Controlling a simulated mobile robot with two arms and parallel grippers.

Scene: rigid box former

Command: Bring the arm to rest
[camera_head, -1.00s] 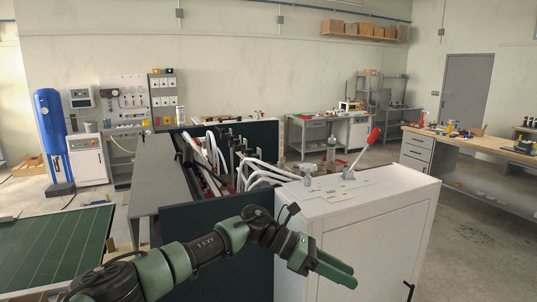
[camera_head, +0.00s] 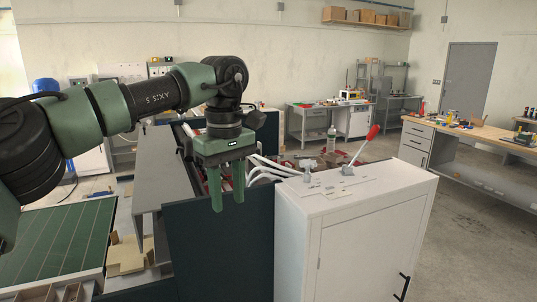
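My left arm reaches in from the left across the upper part of the head view. Its gripper (camera_head: 228,205) points down with its two green fingers apart and nothing between them. It hangs in front of the machine's dark panel (camera_head: 220,250), left of the white cabinet (camera_head: 365,245). It appears to touch nothing. My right gripper is not in view.
A red-handled lever clamp (camera_head: 362,150) stands on the cabinet top, with a smaller grey fitting (camera_head: 308,170) beside it. White curved tubes (camera_head: 270,168) rise behind. A green slatted surface (camera_head: 55,240) lies at lower left. A wooden workbench (camera_head: 470,132) stands at right.

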